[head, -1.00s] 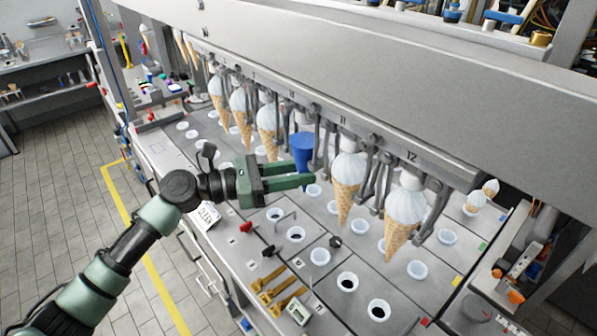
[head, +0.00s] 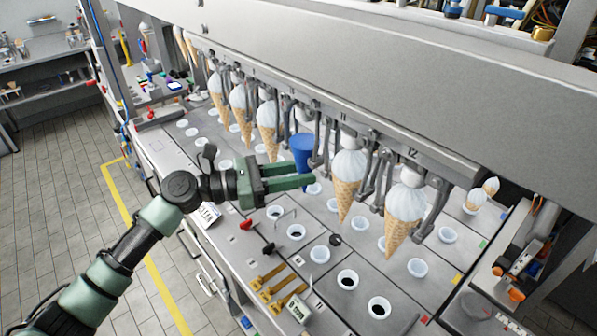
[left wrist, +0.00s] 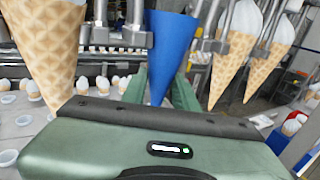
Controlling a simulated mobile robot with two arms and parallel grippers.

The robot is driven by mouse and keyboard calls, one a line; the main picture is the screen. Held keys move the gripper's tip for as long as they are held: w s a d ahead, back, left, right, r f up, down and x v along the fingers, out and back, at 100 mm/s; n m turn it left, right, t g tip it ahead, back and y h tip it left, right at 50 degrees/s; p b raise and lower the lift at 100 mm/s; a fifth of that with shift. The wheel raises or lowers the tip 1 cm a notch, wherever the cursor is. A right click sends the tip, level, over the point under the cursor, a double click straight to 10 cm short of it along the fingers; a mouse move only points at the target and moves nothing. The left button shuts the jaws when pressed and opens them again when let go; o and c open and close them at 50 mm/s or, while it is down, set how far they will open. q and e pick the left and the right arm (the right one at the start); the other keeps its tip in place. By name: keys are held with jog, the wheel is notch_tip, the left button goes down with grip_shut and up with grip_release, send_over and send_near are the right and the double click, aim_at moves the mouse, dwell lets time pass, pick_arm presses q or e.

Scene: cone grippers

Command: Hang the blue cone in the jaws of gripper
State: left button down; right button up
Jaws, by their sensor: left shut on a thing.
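The blue cone (head: 302,150) is upright, point down, under the overhead rail, in the row between ice-cream cones. It also shows in the left wrist view (left wrist: 170,48), between the green fingers. My left gripper (head: 308,172) reaches in from the left and is shut on the lower part of the blue cone. The cone's top is level with the grey hanging jaws (head: 318,150) beside it; I cannot tell whether they touch it. My right gripper is not in view.
Ice-cream cones hang on both sides, the nearest to the right (head: 348,180) and left (head: 268,125). The rail (head: 400,100) runs just above.

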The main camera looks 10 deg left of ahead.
pick_arm(q)
jog(key=shift+f, duration=0.1)
dwell(0.3)
jog(key=c, duration=0.7)
grip_release()
jog(key=shift+s+a, duration=0.9)
jog(key=shift+s, duration=0.3)
jog(key=shift+s+a, duration=0.95)
jog(key=shift+s, duration=0.25)
jog(key=shift+s+a, duration=0.9)
jog(key=shift+s, duration=0.3)
